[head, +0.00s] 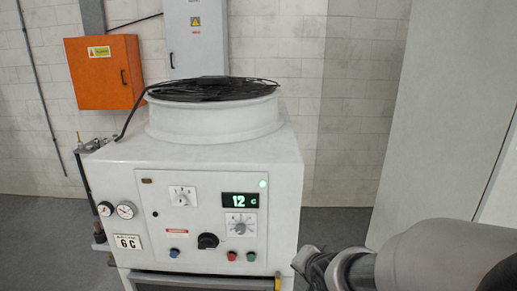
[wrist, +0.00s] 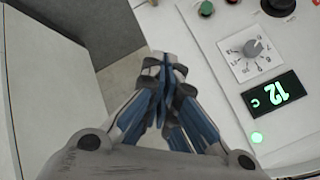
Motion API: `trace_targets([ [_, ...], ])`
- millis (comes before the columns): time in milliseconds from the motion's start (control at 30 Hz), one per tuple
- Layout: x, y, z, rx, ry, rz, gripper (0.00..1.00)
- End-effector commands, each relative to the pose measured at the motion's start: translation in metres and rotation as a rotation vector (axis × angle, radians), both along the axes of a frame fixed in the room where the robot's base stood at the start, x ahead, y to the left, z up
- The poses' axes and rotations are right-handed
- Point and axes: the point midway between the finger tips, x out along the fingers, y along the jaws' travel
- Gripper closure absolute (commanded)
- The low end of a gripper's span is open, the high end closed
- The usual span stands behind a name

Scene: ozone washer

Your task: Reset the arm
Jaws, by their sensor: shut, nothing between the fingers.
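My gripper (wrist: 165,68) is in the middle of the wrist view, its blue and dark fingers shut with nothing between them. In the head view my gripper (head: 303,256) is at the lower right, beside the right edge of the white machine (head: 210,158), and partly hidden behind my own wrist. In the wrist view the machine's panel is on the right and appears upside down, with the lit display (wrist: 271,102) and a dial (wrist: 252,49). I cannot tell the exact gap between my gripper and the machine.
The machine carries a fan (head: 213,90) on top, gauges (head: 126,210) at its left, and a black knob (head: 208,241) with red and green buttons. An orange box (head: 105,72) and a grey cabinet (head: 196,38) are on the wall. A tall pale panel (head: 440,110) stands at the right.

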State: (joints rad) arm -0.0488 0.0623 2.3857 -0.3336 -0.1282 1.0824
Motion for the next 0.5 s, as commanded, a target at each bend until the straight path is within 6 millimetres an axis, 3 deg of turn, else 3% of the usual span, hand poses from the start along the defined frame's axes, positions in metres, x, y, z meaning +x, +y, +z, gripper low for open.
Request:
trace_targets([
  [33,-0.017,-0.011,0.018,-0.068,0.011,0.017,1.0],
  [200,-0.094,-0.038,0.049,-0.276,0.131,0.125,1.0],
  [400,-0.191,-0.044,0.066,-0.417,0.272,0.33,1.0],
  [500,-0.228,-0.04,0.067,-0.448,0.316,0.428,1.0],
])
